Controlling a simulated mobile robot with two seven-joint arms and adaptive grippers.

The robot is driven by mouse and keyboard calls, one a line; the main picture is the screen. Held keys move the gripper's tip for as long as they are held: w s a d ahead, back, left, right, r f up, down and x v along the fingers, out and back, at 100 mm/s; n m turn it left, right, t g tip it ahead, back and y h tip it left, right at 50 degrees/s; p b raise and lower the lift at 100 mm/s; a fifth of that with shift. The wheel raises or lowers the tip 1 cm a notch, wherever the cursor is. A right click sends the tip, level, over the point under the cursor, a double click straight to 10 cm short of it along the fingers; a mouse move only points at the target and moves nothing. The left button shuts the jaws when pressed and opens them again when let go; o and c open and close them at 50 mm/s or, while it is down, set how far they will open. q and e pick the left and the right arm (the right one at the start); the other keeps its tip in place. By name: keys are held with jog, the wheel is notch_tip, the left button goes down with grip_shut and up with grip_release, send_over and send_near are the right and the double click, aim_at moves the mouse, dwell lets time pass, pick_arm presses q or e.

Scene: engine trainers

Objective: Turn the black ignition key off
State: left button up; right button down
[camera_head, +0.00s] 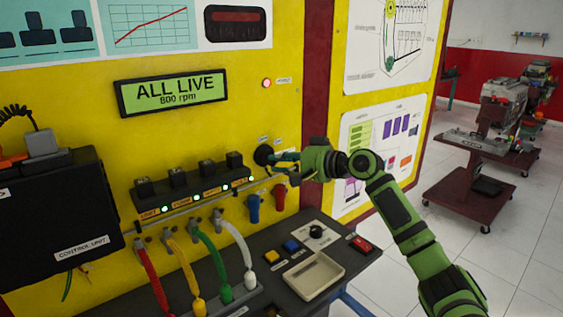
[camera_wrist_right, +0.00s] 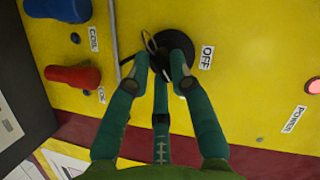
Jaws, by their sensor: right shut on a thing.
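The black ignition key (camera_wrist_right: 158,64) sits in a round black switch (camera_wrist_right: 178,50) on the yellow panel, beside an "OFF" label (camera_wrist_right: 206,57). My right gripper (camera_wrist_right: 160,75) is shut on the key, its green fingers around it. In the head view the right gripper (camera_head: 287,162) reaches the black switch (camera_head: 264,155) from the right and hides most of the key. The key's exact angle is hard to tell. My left gripper is not in view.
A display (camera_head: 170,92) reads "ALL LIVE 600 rpm". A red power light (camera_head: 266,83) is lit above the switch. Blue (camera_head: 253,208) and red (camera_head: 279,197) handles hang just below my gripper. A desk (camera_head: 335,262) with buttons and a tray (camera_head: 313,275) juts out underneath.

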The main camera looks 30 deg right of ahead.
jog(key=shift+a+r+n+g+h+p, duration=0.15)
jog(key=shift+n+h+p, duration=0.7)
jog(key=shift+n+p, duration=0.45)
jog(key=shift+r+n+g+h+p, duration=0.1)
jog(key=shift+n+h+p, duration=0.8)
jog(key=shift+n+p, duration=0.4)
jog(key=shift+a+r+n+g+h+p, duration=0.15)
jog(key=shift+n+h+p, duration=0.7)
jog(key=shift+n+p, duration=0.45)
jog(key=c, duration=1.1)
grip_release()
jog(key=shift+s+d, duration=0.1)
